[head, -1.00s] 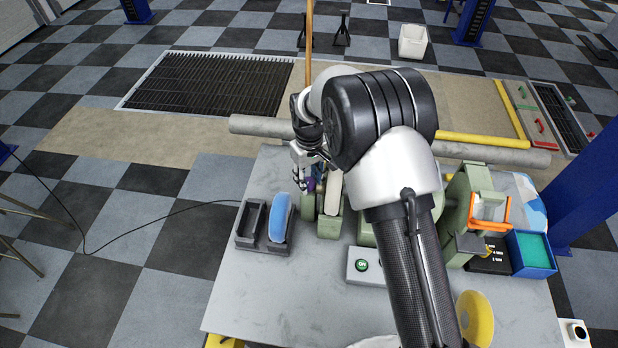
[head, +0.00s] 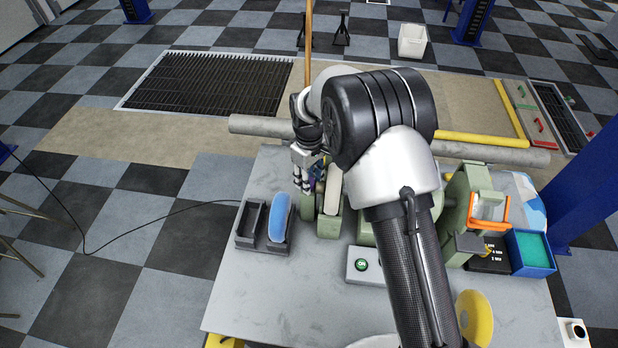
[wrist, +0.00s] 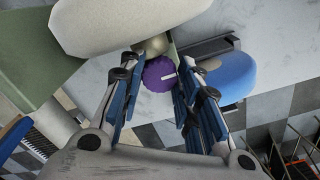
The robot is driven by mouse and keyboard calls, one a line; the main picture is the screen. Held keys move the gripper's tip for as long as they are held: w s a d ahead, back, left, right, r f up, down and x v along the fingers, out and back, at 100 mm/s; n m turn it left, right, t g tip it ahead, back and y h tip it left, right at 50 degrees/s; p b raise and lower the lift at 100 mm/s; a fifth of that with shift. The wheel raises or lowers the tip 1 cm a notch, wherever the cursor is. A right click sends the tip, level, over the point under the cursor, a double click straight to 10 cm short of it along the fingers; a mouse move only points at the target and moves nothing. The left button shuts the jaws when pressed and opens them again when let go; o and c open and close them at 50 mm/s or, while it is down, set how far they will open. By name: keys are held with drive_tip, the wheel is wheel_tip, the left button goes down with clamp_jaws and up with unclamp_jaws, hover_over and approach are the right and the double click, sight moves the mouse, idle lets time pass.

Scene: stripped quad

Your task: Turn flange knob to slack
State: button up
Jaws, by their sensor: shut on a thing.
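The flange knob is a round, ribbed purple knob with a white mark on its face. It shows in the wrist view (wrist: 158,76), between my fingers, with the mark pointing right. My gripper (head: 307,183) is shut on the knob, one blue-padded finger on either side; it also shows in the wrist view (wrist: 160,66). Behind the knob are a rounded metal end and a cream wheel (wrist: 125,22). In the head view the knob is mostly hidden by my gripper, with the cream wheel (head: 333,189) just to the right.
A blue wheel (head: 280,217) stands in a dark rack beside an empty rack (head: 250,226). A grey box with a green ON button (head: 361,265) sits on the bench (head: 255,300). Green machine parts and a blue tray (head: 531,252) stand at right. The bench's front left is clear.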

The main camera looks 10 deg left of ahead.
drive_tip(key=o, duration=1.1)
drive_tip(key=shift+c, duration=0.2)
wheel_tip(320, 180, up, 12)
